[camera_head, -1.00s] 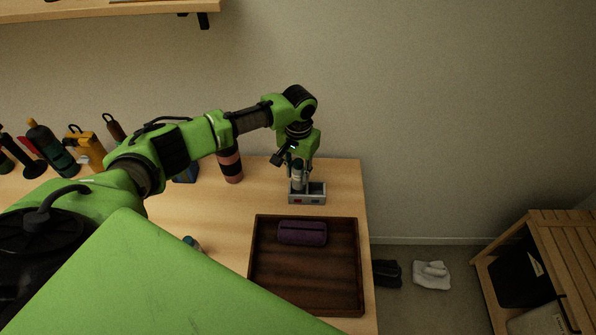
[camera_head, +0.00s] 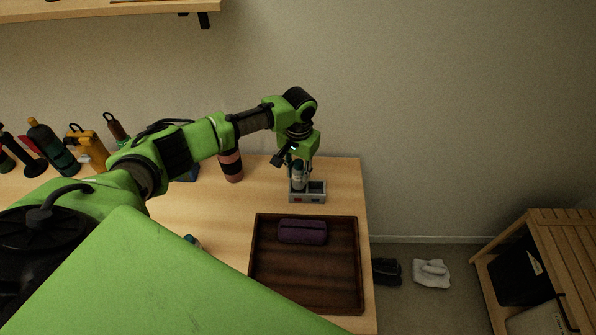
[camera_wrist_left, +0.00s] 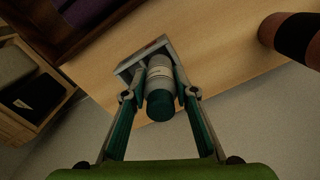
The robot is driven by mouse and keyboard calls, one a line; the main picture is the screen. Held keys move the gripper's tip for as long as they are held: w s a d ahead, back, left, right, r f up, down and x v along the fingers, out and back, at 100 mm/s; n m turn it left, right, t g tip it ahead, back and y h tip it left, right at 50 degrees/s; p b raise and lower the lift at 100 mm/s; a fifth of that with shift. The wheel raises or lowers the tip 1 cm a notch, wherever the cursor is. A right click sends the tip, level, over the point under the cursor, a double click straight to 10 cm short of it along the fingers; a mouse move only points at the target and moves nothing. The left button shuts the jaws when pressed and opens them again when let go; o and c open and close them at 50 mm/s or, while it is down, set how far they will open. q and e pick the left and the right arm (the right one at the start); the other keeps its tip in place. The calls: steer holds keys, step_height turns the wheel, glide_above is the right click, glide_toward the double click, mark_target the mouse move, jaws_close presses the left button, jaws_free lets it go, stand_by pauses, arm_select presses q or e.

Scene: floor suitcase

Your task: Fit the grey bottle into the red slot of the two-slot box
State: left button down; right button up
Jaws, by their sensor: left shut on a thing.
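The two-slot box (camera_head: 308,198) is grey and stands on the table behind the dark tray. Its front has a red mark on the left and a blue mark on the right. The grey bottle (camera_head: 298,178) with a teal cap is upright at the left, red-marked slot; the right slot is empty. In the left wrist view the bottle (camera_wrist_left: 160,88) shows against the box (camera_wrist_left: 140,58). Its lower end is hidden, so I cannot tell how deep it sits. My left gripper (camera_wrist_left: 160,100) is shut on the bottle from above. My right gripper is not in view.
The dark wooden tray (camera_head: 335,270) with a purple case (camera_head: 302,231) lies in front of the box. A pink and black cup-like bottle (camera_head: 231,165) stands to the left. Several bottles (camera_head: 54,148) stand further left. The table's right edge is close to the box.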

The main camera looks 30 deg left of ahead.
mark_target(298, 163)
arm_select(q)
steer(key=shift+f+b, duration=1.25)
steer(key=shift+f, duration=1.2)
steer(key=c, duration=1.6)
jaws_free()
steer(key=shift+o, duration=0.2)
steer(key=shift+r, duration=0.1)
step_height(298, 163, up, 12)
steer(key=shift+f, duration=0.1)
steer(key=shift+d, duration=0.1)
